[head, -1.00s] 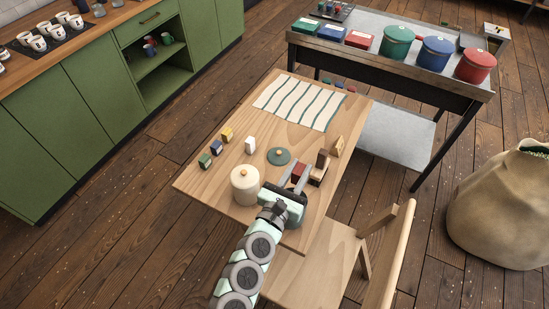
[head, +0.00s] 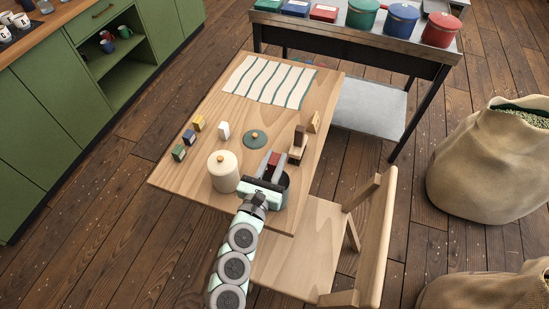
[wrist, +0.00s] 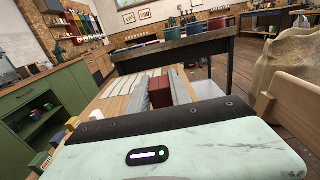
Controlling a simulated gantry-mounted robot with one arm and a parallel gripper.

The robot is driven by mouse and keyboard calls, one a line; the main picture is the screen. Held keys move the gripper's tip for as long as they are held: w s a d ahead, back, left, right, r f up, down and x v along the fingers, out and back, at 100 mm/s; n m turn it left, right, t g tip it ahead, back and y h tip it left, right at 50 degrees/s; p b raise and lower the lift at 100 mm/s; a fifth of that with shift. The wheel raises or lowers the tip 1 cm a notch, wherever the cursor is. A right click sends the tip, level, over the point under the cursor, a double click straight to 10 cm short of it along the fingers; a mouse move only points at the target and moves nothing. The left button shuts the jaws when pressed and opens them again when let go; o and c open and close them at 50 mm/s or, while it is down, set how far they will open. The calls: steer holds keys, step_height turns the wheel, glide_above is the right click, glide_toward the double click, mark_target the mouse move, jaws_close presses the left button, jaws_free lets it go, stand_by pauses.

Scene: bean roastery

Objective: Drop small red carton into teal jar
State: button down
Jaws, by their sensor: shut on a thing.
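My gripper (head: 270,166) is shut on the small red carton (head: 273,158), held between its two grey fingers. The carton also shows in the wrist view (wrist: 158,91). A dark, round, open-looking jar (head: 284,192), seemingly the teal one, stands near the table's front edge. My gripper covers much of it, and its inside is hidden. The carton appears at the jar's far side in the picture; I cannot tell its height above the table. A teal lid (head: 255,139) with a light knob lies on the table beyond the carton.
A lidded cream jar (head: 223,173) stands close left of my gripper. Small green (head: 179,153), blue (head: 189,137), yellow (head: 198,123) and white (head: 223,130) blocks stand farther left. Brown wooden pieces (head: 298,146) stand right. A striped cloth (head: 268,80) lies at the back. A chair (head: 320,240) is at right.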

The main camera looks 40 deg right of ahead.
steer(key=c, duration=1.1)
jaws_free()
steer(key=shift+s+a, duration=0.2)
steer(key=shift+a, duration=0.45)
steer(key=v, duration=0.9)
steer(key=shift+s+a, duration=0.2)
steer(key=shift+r, duration=0.1)
